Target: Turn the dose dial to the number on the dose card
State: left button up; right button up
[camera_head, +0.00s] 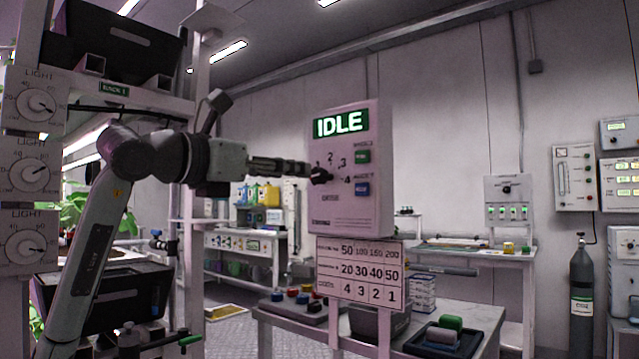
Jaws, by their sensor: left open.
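The dose dial (321,176) is a small black knob on a pale control box (355,205) whose green display reads IDLE. The numbers 1, 2, 3 and 4 stand around the dial, with 1 partly covered by my gripper. I cannot tell which number the dial points at. The dose card (360,272) hangs below the box; its two upper rows read 50 100 150 200 and 20 30 40 50, and its bottom row reads 4 3 2 1. My left gripper (308,172) is open, with its fingertips at the dial's left side; contact is unclear. My right gripper is out of view.
A green button (362,156) and a blue button (362,189) sit right of the dial. A bench (470,318) below holds coloured blocks and a dark tray. A rack with light dials (35,105) stands at the left.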

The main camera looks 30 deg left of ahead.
aim_at(315, 174)
pick_arm(q)
jog(key=w, duration=0.2)
jog(key=w+p, duration=0.1)
jog(key=w, duration=0.4)
jog(key=shift+w+d+p, duration=0.2)
jog(key=shift+d+p, duration=0.05)
jog(key=shift+p, duration=0.15)
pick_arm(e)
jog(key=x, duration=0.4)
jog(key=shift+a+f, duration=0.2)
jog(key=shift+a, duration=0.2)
pick_arm(q)
grip_shut()
